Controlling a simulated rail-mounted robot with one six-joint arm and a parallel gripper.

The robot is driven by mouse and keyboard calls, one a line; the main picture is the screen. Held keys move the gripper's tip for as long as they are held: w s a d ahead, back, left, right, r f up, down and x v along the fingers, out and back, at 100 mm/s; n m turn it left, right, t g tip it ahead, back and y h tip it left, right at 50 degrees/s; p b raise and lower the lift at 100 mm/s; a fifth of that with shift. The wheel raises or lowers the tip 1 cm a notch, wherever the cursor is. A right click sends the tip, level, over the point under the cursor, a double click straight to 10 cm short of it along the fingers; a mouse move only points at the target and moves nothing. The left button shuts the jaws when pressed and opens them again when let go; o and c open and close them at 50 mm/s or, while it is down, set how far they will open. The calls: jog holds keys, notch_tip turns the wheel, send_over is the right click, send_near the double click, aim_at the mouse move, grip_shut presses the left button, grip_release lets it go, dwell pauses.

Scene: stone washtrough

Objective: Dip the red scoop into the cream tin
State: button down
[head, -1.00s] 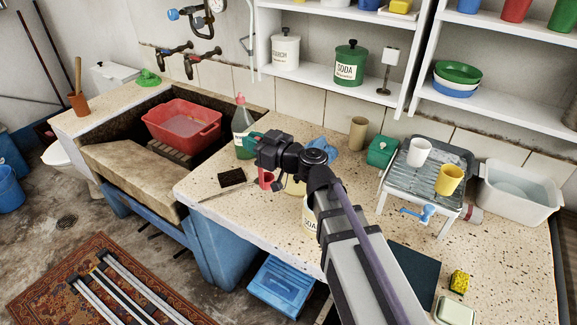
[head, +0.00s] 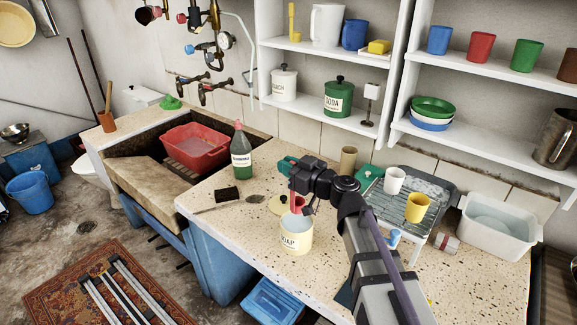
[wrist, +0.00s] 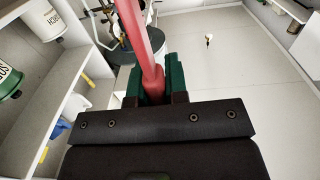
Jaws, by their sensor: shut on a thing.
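The cream tin (head: 295,241), labelled SOAP, stands upright and open near the front edge of the counter. My gripper (head: 289,166) is above and behind its mouth in the head view. The gripper's green fingers are shut on the red scoop (head: 297,203), whose handle stands between them in the wrist view (wrist: 152,84). The scoop hangs at the tin's mouth. I cannot tell whether its lower end is below the rim. The tin's inside is mostly hidden, and the tin is not seen in the wrist view.
A cream lid (head: 279,205) lies behind the tin. A dark brush (head: 227,194) and a green bottle (head: 241,152) are to the left. The rack (head: 412,200) with white and yellow cups stands right, beyond my arm.

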notch_tip(320, 180, down, 11)
jog(key=b, duration=1)
jog(key=shift+b, duration=0.35)
dwell(1.4)
